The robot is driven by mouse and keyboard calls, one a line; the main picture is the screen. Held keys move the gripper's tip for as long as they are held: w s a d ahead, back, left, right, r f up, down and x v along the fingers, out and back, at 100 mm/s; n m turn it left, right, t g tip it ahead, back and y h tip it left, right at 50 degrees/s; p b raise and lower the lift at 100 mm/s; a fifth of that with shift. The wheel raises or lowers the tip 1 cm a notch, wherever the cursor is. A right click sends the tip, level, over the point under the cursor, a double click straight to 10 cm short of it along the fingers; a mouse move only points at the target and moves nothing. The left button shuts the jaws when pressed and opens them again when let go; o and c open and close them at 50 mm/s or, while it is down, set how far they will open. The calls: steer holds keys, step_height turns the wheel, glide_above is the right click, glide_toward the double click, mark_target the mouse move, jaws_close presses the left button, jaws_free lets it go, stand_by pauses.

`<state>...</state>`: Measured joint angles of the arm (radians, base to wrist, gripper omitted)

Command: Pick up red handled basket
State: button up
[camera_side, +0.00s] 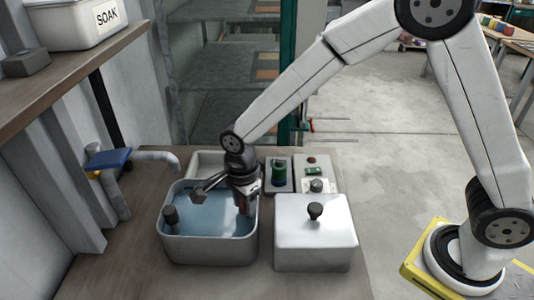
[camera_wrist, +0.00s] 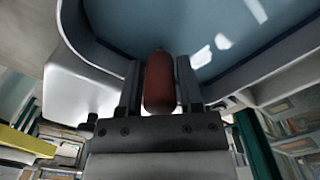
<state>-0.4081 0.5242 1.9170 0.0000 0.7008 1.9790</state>
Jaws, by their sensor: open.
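A rounded red handle (camera_wrist: 159,85) stands between the two fingers of my gripper (camera_wrist: 159,66) in the wrist view. The fingers are open, one on each side of the handle, with narrow gaps. In the side view, my gripper (camera_side: 243,204) points down into the right part of a grey tub (camera_side: 210,252) of blue liquid. A little red shows between its fingers there. The basket body under the handle is hidden, so I cannot tell its shape or depth.
A black knob (camera_side: 170,215) rises at the tub's left. A white lidded box (camera_side: 315,248) stands close on the right. A blue-handled tap (camera_side: 108,158) is at the left wall.

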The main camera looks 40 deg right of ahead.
steer(key=shift+f, duration=0.25)
jaws_close()
steer(key=shift+r, duration=0.1)
stand_by(1.5)
